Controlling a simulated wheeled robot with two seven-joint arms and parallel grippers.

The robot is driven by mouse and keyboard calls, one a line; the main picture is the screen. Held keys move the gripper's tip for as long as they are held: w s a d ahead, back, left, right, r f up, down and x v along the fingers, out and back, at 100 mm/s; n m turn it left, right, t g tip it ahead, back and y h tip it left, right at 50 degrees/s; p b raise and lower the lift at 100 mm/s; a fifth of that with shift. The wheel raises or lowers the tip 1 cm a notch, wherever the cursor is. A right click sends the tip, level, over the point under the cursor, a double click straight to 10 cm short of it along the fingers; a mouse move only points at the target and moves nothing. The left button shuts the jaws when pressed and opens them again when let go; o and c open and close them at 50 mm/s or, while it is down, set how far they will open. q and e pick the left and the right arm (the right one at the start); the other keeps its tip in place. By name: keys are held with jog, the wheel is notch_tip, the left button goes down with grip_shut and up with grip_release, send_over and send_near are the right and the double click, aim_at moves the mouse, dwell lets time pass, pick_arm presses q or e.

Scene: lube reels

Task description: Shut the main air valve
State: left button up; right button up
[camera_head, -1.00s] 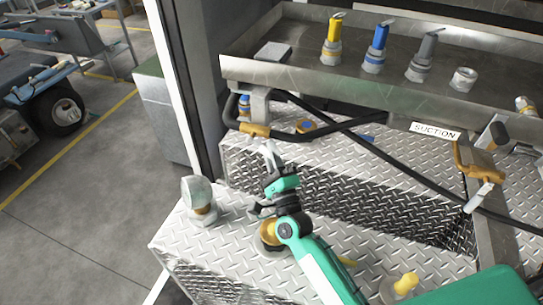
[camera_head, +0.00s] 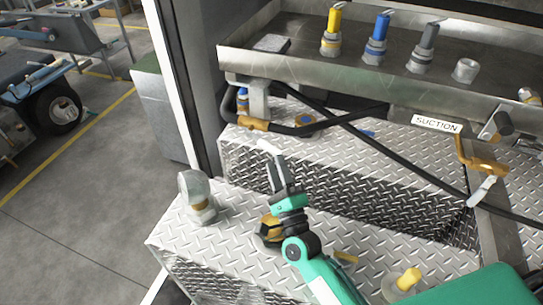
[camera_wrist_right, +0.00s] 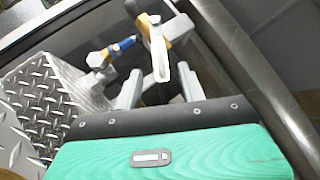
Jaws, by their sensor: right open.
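A brass valve (camera_head: 255,124) with a pale lever (camera_head: 267,146) sits on the hose line under the tray's left end. I see no label on it. In the right wrist view the brass body (camera_wrist_right: 181,28) is at the top, and the pale lever (camera_wrist_right: 160,58) points down between my fingers. My right gripper (camera_head: 277,168) is just below the lever in the head view, fingers pointing up at it. It also shows in the right wrist view (camera_wrist_right: 160,85), open, with a finger on each side of the lever. Whether either touches it I cannot tell. My left gripper is out of view.
A blue-and-brass fitting (camera_wrist_right: 118,48) is beside the valve. Black hoses (camera_head: 350,135) cross under the metal tray (camera_head: 300,73). A second brass valve (camera_head: 480,165) is at the right by the SUCTION label (camera_head: 437,124). A capped fitting (camera_head: 197,197) stands on the tread-plate step (camera_head: 230,225).

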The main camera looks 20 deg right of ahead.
jog(key=b+v, duration=0.2)
jog(key=v, duration=0.4)
jog(key=shift+s+f, duration=0.4)
jog(key=shift+s, duration=0.45)
